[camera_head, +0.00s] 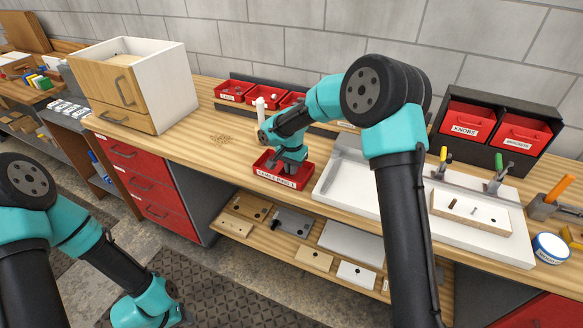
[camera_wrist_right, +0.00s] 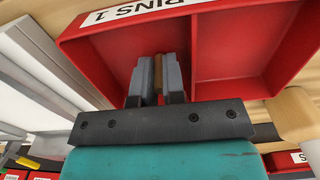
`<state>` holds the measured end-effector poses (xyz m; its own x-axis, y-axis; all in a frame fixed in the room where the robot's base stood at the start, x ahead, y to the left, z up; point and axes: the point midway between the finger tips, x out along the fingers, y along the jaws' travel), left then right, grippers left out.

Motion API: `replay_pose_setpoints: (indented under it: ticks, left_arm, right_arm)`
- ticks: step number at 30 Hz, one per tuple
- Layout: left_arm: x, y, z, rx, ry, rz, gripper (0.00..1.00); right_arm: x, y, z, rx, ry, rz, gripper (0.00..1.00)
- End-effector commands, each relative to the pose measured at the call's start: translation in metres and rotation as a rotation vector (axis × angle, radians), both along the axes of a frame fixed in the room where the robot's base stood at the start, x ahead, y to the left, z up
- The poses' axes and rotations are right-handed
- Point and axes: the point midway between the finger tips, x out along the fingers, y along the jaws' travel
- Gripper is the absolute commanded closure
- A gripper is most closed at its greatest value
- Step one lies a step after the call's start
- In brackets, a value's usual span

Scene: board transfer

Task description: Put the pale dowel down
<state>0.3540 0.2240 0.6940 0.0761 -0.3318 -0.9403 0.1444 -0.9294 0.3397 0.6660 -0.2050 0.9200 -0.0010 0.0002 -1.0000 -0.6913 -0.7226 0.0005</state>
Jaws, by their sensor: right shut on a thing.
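My right gripper (camera_head: 292,168) is over the red bin (camera_head: 282,183), whose label reads roughly "CAMS + PINS 1". In the right wrist view its fingers (camera_wrist_right: 157,78) point down into a red compartment and are shut on a slim brownish piece, the dowel (camera_wrist_right: 158,74). Only a narrow strip of the dowel shows between the fingers, and the head view hides it. I cannot tell whether it touches the bin floor. The bin compartment to the right in the wrist view looks empty. My left arm shows at the lower left, but its gripper is out of frame.
A white tray (camera_head: 343,190) stands right of the bin. A pale board (camera_head: 485,216) lies under clamps farther right. More red bins (camera_head: 234,90) line the wall. A pale bottle-like thing (camera_head: 260,106) stands behind the bin. A wooden-front cabinet (camera_head: 128,88) is at left.

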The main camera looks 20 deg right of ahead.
Motion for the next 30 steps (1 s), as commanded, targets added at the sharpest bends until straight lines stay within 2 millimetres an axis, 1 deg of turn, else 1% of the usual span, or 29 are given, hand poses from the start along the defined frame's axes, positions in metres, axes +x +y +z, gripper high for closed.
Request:
replay_pose_setpoints:
  ticks: [9, 10, 13, 23, 26, 30]
  left_arm:
    - [0.000, 0.000, 0.000, 0.000, 0.000, 0.000, 0.57]
    - [0.000, 0.000, 0.000, 0.000, 0.000, 0.000, 0.57]
    - [0.000, 0.000, 0.000, 0.000, 0.000, 0.000, 0.57]
    - [0.000, 0.000, 0.000, 0.000, 0.000, 0.000, 0.57]
    - [0.000, 0.000, 0.000, 0.000, 0.000, 0.000, 0.57]
    - [0.000, 0.000, 0.000, 0.000, 0.000, 0.000, 0.57]
  right_arm:
    - [0.000, 0.000, -0.002, 0.000, 0.000, 0.000, 1.00]
    - [0.000, 0.000, -0.003, 0.000, 0.000, 0.000, 0.89]
    - [0.000, 0.000, -0.002, 0.001, -0.001, 0.000, 0.79]
    - [0.000, 0.000, 0.001, 0.000, -0.001, 0.000, 0.79]
    - [0.000, 0.000, 0.008, 0.000, -0.003, 0.000, 0.79]
    - [0.001, 0.001, 0.026, 0.000, -0.004, 0.001, 0.79]
